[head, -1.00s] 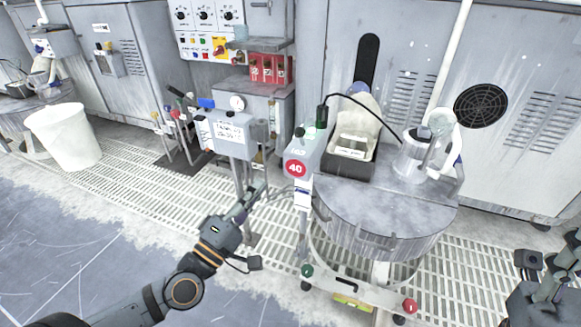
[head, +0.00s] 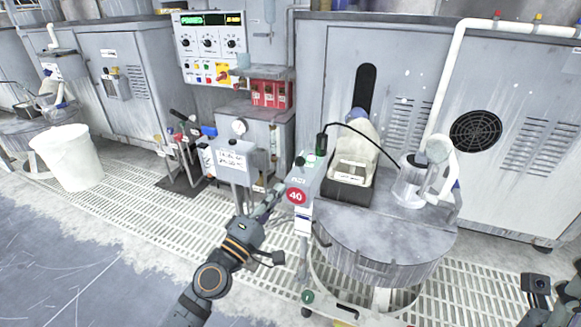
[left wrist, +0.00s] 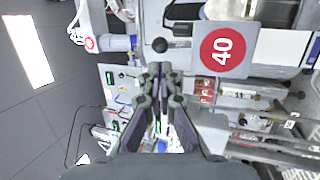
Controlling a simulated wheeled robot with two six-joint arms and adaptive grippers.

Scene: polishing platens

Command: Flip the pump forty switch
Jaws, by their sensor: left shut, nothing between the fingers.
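The pump forty box (head: 304,182) is a grey post-mounted box with a red round "40" label (head: 296,196), beside the round platen (head: 385,240). In the left wrist view the "40" label (left wrist: 222,51) is large, and a black ball-ended switch (left wrist: 160,45) sticks out beside it. My left gripper (head: 277,192) is shut and empty, just left of the box in the head view. In the left wrist view its fingertips (left wrist: 160,70) are close to the black ball; whether they touch it I cannot tell. My right gripper (head: 540,292) is partly in view at the lower right.
A grey labelled box on a post (head: 234,160) stands just left of my left gripper. A white bin (head: 68,158) is at the far left. A control panel (head: 212,48) hangs behind. A black cable (head: 372,133) crosses above the platen. The grated floor in front is clear.

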